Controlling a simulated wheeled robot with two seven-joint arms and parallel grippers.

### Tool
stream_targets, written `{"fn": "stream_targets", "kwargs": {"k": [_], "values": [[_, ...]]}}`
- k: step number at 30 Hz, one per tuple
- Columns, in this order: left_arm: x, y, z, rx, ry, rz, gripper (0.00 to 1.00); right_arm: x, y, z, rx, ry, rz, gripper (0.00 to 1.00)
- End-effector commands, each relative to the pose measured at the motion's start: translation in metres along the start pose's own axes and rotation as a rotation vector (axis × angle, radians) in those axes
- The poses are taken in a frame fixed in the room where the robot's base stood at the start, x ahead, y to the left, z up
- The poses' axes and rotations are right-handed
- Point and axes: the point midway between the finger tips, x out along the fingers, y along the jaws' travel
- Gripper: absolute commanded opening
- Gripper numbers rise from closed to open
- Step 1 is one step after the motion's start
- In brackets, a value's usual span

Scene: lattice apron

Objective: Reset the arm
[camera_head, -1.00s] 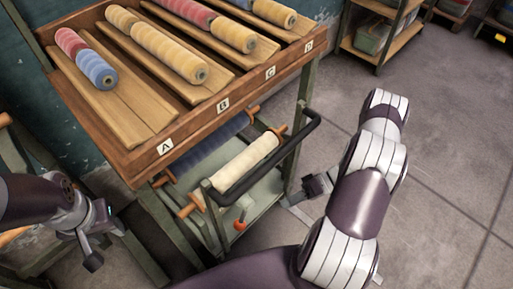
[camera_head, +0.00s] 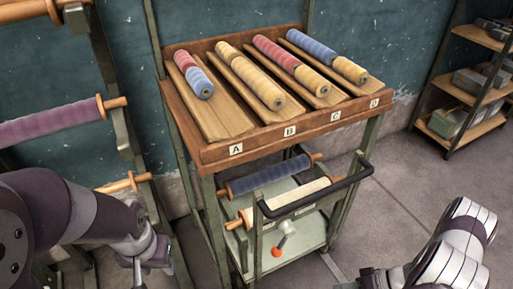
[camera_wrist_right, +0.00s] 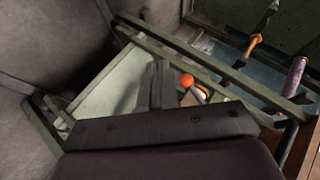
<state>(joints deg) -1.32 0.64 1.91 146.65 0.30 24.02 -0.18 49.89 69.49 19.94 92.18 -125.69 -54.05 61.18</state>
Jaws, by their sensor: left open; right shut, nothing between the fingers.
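My left arm comes in from the lower left in the head view, and its gripper (camera_head: 142,270) points down by the cart's left side, empty and open. My right arm is at the lower right, folded, with its gripper (camera_head: 368,279) near the bottom edge, to the right of the cart. In the right wrist view the right gripper (camera_wrist_right: 161,86) shows its fingers together with nothing between them, in front of the cart's lower shelf. An orange knob (camera_wrist_right: 187,80) is seen just right of the fingers.
Below are a blue roll (camera_head: 265,177), a cream roll (camera_head: 290,203) and a black handle (camera_head: 320,190). A rack with a purple roll (camera_head: 50,122) stands left, shelves (camera_head: 470,85) right. The floor (camera_head: 400,190) between is clear.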

Motion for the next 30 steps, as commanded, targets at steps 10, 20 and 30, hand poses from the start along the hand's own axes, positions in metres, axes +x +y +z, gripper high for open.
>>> {"fn": "stream_targets", "kwargs": {"k": [10,20,30], "values": [[0.0,0.0,0.0,0.0,0.0,0.0,0.43,-0.035,0.058,-0.017,0.033,-0.006,0.511,0.0],[0.0,0.0,0.0,0.0,0.0,0.0,0.43,-0.119,-0.048,-0.042,0.273,-0.339,0.987,0.0],[0.0,0.0,0.0,0.0,0.0,0.0,0.43,-0.084,-0.242,-0.072,0.249,-0.252,0.914,0.0]]}}
